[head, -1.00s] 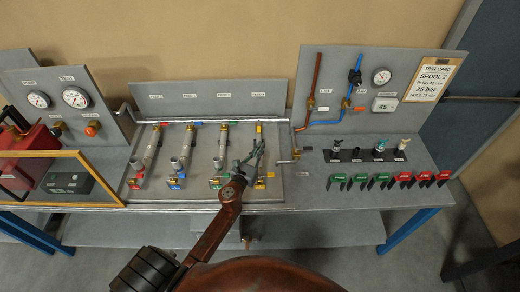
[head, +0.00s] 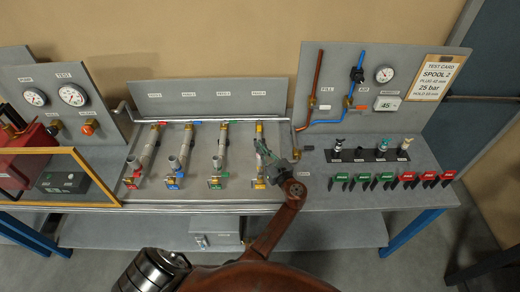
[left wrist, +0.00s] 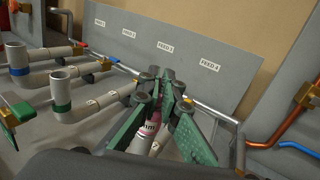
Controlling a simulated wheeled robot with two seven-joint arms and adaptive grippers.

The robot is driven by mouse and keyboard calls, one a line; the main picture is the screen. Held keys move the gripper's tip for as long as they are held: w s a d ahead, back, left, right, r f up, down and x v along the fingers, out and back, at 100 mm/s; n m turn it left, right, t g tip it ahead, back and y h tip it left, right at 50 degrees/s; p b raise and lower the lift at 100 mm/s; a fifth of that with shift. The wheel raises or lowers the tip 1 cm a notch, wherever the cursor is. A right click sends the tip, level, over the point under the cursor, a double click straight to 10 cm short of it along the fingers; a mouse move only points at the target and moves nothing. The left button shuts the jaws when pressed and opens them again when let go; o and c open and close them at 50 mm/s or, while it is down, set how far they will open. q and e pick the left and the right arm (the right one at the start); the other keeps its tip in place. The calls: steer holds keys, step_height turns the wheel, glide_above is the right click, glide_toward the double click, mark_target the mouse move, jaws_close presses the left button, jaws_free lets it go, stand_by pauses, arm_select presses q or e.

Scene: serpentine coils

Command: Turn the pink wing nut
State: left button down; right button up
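My left gripper (head: 262,150) reaches over the bench at the fourth pipe from the left, the one under the FEED 4 label. In the left wrist view its green fingers (left wrist: 161,78) lean together with their tips close. A small pink part with a pale band (left wrist: 151,124) shows between the fingers, by a pale pipe. Its wings cannot be made out, nor whether the fingers touch it. The gripper hides this spot in the head view.
Three more pipes with upright open ends stand to the left, the nearest with a green band (left wrist: 60,90). A grey label panel (head: 208,100) rises behind. To the right are a gauge board with red and blue pipes (head: 317,85) and several green and red switches (head: 408,178).

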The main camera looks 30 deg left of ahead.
arm_select(q)
steer(key=n+g, duration=0.1)
steer(key=f+n+g+y+b, duration=0.1)
steer(key=shift+w+d+g, duration=0.1)
steer(key=shift+g, duration=0.3)
steer(key=n+g+b, duration=0.3)
steer(key=g+b, duration=0.2)
steer(key=g, duration=0.1)
steer(key=n+g+b, duration=0.4)
steer(key=g+b, duration=0.1)
steer(key=b, duration=0.1)
steer(key=shift+f+g, duration=0.2)
steer(key=shift+g, duration=0.2)
steer(key=shift+s+r+n+g+b, duration=0.2)
steer(key=shift+n+g+b, duration=0.5)
steer(key=shift+b, duration=0.4)
steer(key=c, duration=2.2)
jaws_free()
steer(key=shift+o, duration=0.2)
step_height(320, 180, up, 11)
steer(key=shift+r, duration=0.1)
